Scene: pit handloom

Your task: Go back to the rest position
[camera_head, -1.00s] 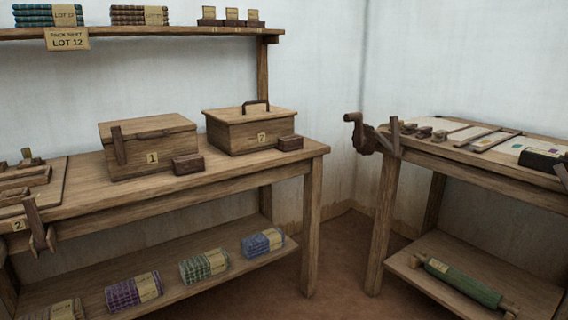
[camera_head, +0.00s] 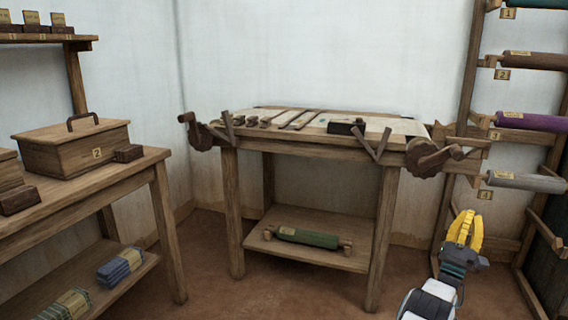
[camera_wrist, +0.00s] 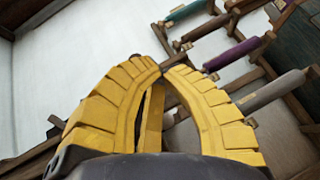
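My gripper (camera_head: 465,222), with yellow ribbed fingers, shows at the lower right in the head view, pointing up in front of the roller rack. In the wrist view my gripper (camera_wrist: 163,68) has its fingers arched inward with the tips together, and nothing is visible held between them. It appears shut and empty. Its fingers stand clear of the furniture in the head view, though their exact distance from the rack is hard to tell.
A wooden bench (camera_head: 330,146) with clamps and strips stands mid-view; a green roller (camera_head: 308,237) lies on its lower shelf. The rack (camera_head: 468,70) holds several rollers at right. A table with a lidded box (camera_head: 75,145) is at left. Floor (camera_head: 215,290) between is clear.

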